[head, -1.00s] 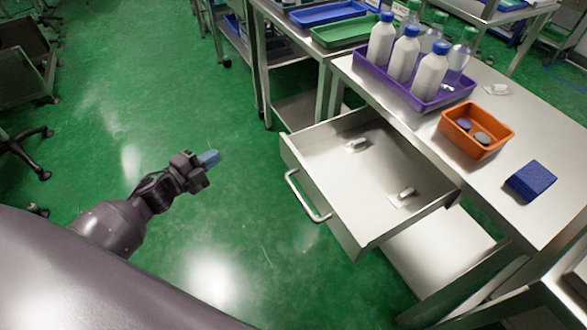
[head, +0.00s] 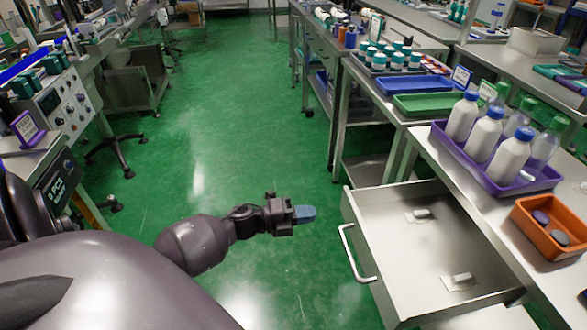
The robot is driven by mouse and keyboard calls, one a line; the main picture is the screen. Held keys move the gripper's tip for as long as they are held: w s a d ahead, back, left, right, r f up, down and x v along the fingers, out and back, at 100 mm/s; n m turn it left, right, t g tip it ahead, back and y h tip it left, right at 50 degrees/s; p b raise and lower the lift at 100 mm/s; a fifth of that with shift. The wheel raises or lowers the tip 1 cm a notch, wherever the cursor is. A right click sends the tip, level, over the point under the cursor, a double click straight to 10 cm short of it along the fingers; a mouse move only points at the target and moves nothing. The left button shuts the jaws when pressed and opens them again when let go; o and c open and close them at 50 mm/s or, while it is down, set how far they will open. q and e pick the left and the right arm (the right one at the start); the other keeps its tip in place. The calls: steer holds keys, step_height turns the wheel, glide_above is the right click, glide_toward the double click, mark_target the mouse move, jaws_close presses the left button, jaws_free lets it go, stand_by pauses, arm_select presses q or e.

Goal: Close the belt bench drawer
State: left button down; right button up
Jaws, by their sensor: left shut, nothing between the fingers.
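The belt bench drawer (head: 420,250) stands pulled out from the steel bench (head: 465,195) at the right. Its bar handle (head: 357,255) is on the front panel, facing left. Two small pale items (head: 422,214) lie apart on the drawer floor. My left gripper (head: 305,214) is shut and empty, its bluish fingertips pointing right. It hangs over the green floor, left of the drawer front and, in the picture, a gap away from the handle. My right gripper is out of view.
On the bench top are a purple tray (head: 512,184) with several bottles and an orange bin (head: 530,230) with dark discs. Blue (head: 412,84) and green (head: 432,104) trays sit on the bench behind. A machine stands at the left. The floor between is clear.

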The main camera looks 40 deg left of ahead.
mark_target(424, 204)
arm_select(q)
steer(key=x, duration=0.7)
steer(key=shift+w+d, duration=0.1)
steer(key=shift+d, duration=0.05)
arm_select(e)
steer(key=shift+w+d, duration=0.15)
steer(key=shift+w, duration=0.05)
arm_select(q)
steer(key=shift+w, duration=0.1)
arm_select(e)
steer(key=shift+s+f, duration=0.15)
arm_select(q)
steer(key=shift+w+d+b, duration=0.3)
steer(key=b+x, duration=0.4)
steer(key=x, duration=2.1)
steer(key=shift+s+f+b, duration=0.1)
steer(key=shift+f+b, duration=0.05)
steer(key=shift+b, duration=0.25)
steer(key=shift+w+d, duration=0.2)
steer(key=shift+w, duration=0.05)
steer(key=shift+w+d+r, duration=0.1)
steer(key=shift+w+r, duration=0.05)
steer(key=shift+r, duration=0.2)
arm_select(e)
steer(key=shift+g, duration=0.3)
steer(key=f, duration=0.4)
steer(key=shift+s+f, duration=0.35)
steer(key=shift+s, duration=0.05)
